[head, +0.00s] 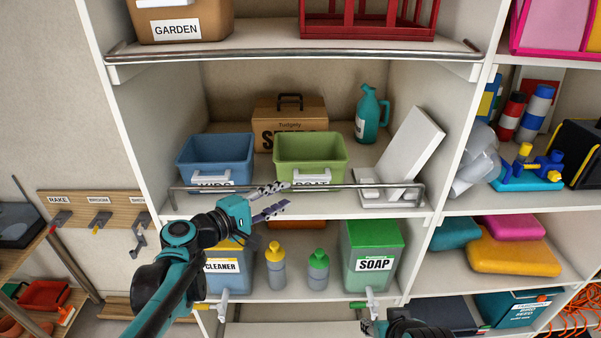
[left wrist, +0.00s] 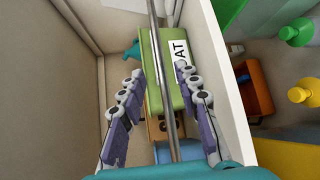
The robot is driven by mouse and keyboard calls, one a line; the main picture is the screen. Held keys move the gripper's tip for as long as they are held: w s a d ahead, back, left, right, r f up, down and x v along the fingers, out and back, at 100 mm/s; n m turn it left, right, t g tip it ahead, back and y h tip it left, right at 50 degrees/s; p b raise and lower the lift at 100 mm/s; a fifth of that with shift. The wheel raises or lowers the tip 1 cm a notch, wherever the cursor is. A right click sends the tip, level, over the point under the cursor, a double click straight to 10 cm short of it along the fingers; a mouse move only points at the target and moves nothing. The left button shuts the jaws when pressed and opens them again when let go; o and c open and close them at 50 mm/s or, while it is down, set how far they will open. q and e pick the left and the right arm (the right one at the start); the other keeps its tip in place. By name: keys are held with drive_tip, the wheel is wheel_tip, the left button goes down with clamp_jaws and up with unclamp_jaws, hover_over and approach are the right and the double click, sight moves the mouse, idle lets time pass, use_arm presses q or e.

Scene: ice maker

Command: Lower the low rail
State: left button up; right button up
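The low rail (head: 335,186) is a thin metal bar across the front of the middle shelf, standing above its edge in front of the bins. My left gripper (head: 282,197) is at the rail's middle, coming from the left. In the left wrist view the rail (left wrist: 161,45) runs between the two spread fingers of the open gripper (left wrist: 160,75), with gaps on both sides. I cannot tell whether the rail touches the palm.
Behind the rail stand a blue bin (head: 215,155), a green bin (head: 310,150), a cardboard box (head: 290,115), a teal jug (head: 370,115) and a white angled piece (head: 410,150). Another rail (head: 290,55) fronts the upper shelf. Bottles and a soap container (head: 372,240) stand below.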

sight(298, 188)
use_arm(q)
drive_tip(key=p+x, duration=0.1)
drive_tip(key=x, duration=0.6)
drive_tip(key=shift+w+d, duration=0.15)
drive_tip(key=shift+d, duration=0.05)
drive_tip(key=shift+a, duration=0.1)
drive_tip(key=shift+c, duration=0.2)
